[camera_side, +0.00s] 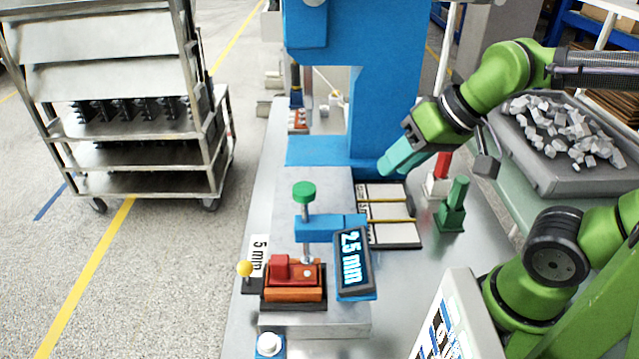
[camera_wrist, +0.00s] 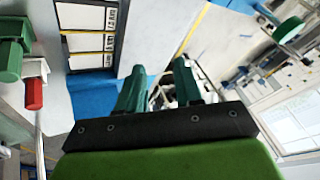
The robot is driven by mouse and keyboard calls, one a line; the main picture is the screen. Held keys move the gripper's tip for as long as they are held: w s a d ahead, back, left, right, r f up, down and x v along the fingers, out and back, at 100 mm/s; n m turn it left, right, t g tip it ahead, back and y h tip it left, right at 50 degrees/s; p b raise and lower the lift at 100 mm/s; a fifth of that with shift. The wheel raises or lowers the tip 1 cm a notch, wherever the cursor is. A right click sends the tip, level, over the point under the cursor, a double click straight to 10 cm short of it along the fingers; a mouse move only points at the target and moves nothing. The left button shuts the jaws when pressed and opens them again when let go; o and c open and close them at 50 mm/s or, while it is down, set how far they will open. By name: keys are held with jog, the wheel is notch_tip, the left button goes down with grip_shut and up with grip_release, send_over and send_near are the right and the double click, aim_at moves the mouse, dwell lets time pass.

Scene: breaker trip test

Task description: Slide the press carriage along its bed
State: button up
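A grey bed (camera_side: 315,315) runs along the bench from the big blue press frame (camera_side: 385,100). On its near end is an orange and red block (camera_side: 293,284) in a dark base, with a yellow-knobbed lever (camera_side: 245,268) at its left. Above the block stands a small blue bracket (camera_side: 325,227) with a green knob (camera_side: 304,192) and a "2.5 mm" display (camera_side: 352,262). I cannot tell which of these parts is the carriage. My gripper (camera_side: 386,168) is in the air right of the press frame, away from the block. The wrist view shows its teal fingers (camera_wrist: 160,82) apart and empty.
A tray of white cards (camera_side: 388,213) lies right of the bed. A green post (camera_side: 455,208) and a red-topped post (camera_side: 441,172) stand beside it. A bin of grey pieces (camera_side: 560,135) is at right. A white button (camera_side: 268,344) is at the front.

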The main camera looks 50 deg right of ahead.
jog(key=o, duration=0.3)
jog(key=w+a+n+g, duration=0.2)
jog(key=w+a+g, duration=0.1)
jog(key=w+a, duration=0.3)
jog(key=shift+w+a+r+n, duration=0.2)
jog(key=shift+a+r+n, duration=0.1)
jog(key=shift+a+r, duration=0.25)
jog(key=r+n+g, duration=0.1)
jog(key=n+g, duration=0.2)
jog(key=g, duration=0.1)
send_over(245, 262)
jog(key=d, duration=0.3)
jog(key=x, duration=1.6)
jog(key=shift+w+d+f, duration=0.1)
jog(key=shift+w+d, duration=0.1)
jog(key=shift+w, duration=0.1)
grip_shut()
